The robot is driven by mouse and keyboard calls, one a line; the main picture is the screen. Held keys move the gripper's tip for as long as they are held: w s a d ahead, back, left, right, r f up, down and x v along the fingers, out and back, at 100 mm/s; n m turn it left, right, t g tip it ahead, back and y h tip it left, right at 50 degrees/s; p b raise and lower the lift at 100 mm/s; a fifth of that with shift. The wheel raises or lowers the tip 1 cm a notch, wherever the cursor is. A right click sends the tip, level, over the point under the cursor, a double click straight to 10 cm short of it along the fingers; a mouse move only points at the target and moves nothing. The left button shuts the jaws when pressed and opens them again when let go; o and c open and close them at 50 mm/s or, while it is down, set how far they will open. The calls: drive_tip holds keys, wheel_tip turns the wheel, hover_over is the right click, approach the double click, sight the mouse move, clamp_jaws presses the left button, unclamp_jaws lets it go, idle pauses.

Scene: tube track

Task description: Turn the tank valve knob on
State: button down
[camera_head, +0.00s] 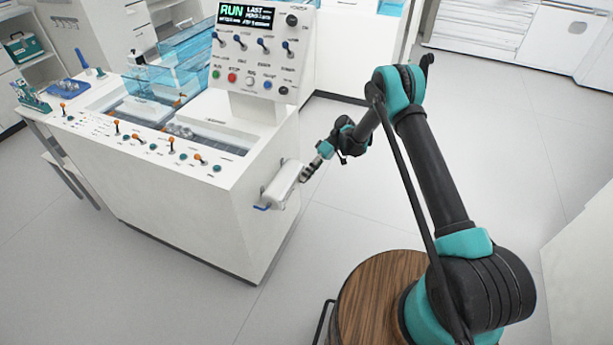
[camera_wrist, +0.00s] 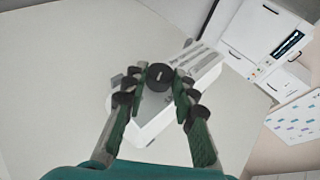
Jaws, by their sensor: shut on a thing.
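The white tank (camera_head: 281,186) is fixed to the right end wall of the white machine in the head view. A small blue part (camera_head: 262,207) sticks out at its lower end. In the wrist view the tank (camera_wrist: 155,126) lies tilted, with the round black valve knob (camera_wrist: 160,72) on its face. My gripper (camera_head: 307,172) is at the tank's right side in the head view, which hides the knob. In the wrist view my gripper's (camera_wrist: 157,90) green fingers stand on both sides of the knob, shut on it. The knob's turn position cannot be told.
The white machine (camera_head: 172,205) carries a display reading RUN (camera_head: 245,15), toggles, buttons and a row of small orange and teal knobs. Blue clear covers (camera_head: 175,65) stand on top. The floor (camera_head: 490,130) behind my arm is clear. White cabinets (camera_head: 525,40) line the back.

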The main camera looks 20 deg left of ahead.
drive_tip(key=shift+a+f+g, duration=0.1)
drive_tip(key=shift+g, duration=0.4)
drive_tip(key=c, duration=1.2)
unclamp_jaws()
wheel_tip(320, 180, up, 10)
